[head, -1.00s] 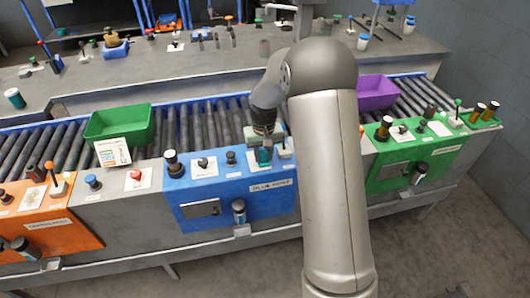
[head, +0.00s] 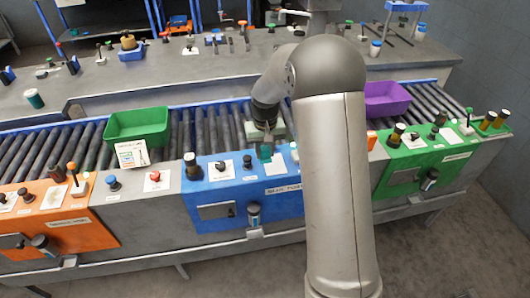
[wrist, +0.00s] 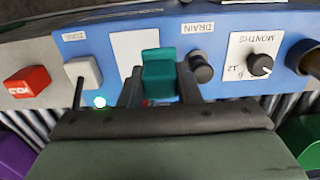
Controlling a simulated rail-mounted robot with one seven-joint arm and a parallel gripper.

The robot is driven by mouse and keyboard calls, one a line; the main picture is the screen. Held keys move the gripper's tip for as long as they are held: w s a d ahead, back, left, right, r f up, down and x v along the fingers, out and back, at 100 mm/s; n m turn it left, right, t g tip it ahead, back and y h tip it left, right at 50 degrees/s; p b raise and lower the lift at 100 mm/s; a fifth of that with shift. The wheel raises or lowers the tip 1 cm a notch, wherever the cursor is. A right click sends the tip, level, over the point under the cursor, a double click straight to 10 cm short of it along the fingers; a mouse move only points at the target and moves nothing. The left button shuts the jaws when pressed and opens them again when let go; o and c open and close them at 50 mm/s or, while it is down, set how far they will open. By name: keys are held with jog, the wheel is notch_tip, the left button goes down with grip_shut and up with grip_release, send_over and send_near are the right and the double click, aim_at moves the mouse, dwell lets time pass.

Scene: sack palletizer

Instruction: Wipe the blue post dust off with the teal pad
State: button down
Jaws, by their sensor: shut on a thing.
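My gripper (wrist: 160,88) is shut on the teal pad (wrist: 160,72), which stands between its two fingers in the wrist view. In the head view the pad (head: 264,152) hangs at the upper right of the blue post (head: 230,208), below my wrist. The pad is close to the post's top face; I cannot tell whether it touches. In the wrist view, the pad's end overlaps a plain white plate (wrist: 126,50) on the blue top (wrist: 225,30). I cannot make out any dust there; the pad and fingers hide part of the surface.
A dark DRAIN knob (wrist: 201,68) stands close beside the pad, with a MONTHS dial (wrist: 260,64) beyond. A white lever switch (wrist: 83,72), a lit green lamp (wrist: 100,102) and a red HOLD button (wrist: 27,82) are on the other side. A green bin (head: 137,126) sits on the rollers.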

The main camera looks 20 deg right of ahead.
jog(key=shift+r+p, duration=0.85)
jog(key=shift+r, duration=0.8)
